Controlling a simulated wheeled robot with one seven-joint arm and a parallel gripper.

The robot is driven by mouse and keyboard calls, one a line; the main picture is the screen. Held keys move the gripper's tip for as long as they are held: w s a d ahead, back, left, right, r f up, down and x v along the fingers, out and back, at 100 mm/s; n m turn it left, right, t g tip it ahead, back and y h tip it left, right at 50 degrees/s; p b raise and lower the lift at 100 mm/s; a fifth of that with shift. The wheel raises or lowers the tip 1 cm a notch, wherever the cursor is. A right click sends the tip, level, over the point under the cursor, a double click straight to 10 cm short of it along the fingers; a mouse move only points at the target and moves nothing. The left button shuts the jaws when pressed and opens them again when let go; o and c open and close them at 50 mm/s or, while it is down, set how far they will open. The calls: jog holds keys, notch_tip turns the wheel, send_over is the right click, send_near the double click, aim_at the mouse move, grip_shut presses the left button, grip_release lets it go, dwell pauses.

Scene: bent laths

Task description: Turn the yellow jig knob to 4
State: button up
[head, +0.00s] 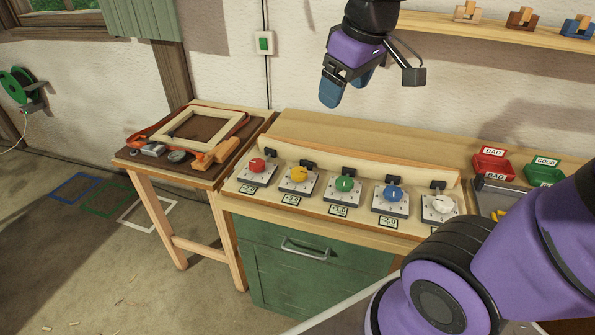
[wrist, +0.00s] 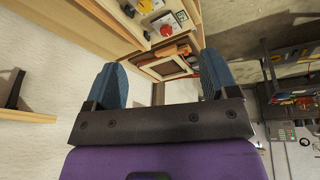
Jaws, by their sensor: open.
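The yellow jig knob (head: 299,174) sits on a white dial plate on the bench, second from the left in a row of dials. Its pointer setting is too small to read. My gripper (head: 345,92) is open and empty, up in the air above and behind the row, well apart from the yellow knob. In the wrist view my two blue fingers (wrist: 160,82) are spread, with the red knob (wrist: 166,31) beyond them and part of a yellow knob (wrist: 146,5) at the top edge.
Red (head: 257,165), green (head: 345,184), blue (head: 393,193) and white (head: 441,204) knobs share the row. Black clamps and a pale lath stand behind them. A side table (head: 125,154) holds a wooden frame and tools. Red (head: 491,161) and green (head: 543,172) bins stand right. A shelf (head: 490,28) is above.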

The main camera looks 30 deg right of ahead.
jog(key=w+a+f+n+g+h, duration=0.1)
jog(key=w+f+n+g, duration=0.1)
jog(key=w+f+n, duration=0.65)
jog(key=n+g+h, duration=0.2)
jog(key=n+h, duration=0.2)
jog(key=n, duration=0.1)
send_near(298, 171)
jog(key=x, duration=0.9)
jog(key=shift+s+f, duration=0.1)
jog(key=shift+f, duration=0.15)
jog(key=c, duration=0.9)
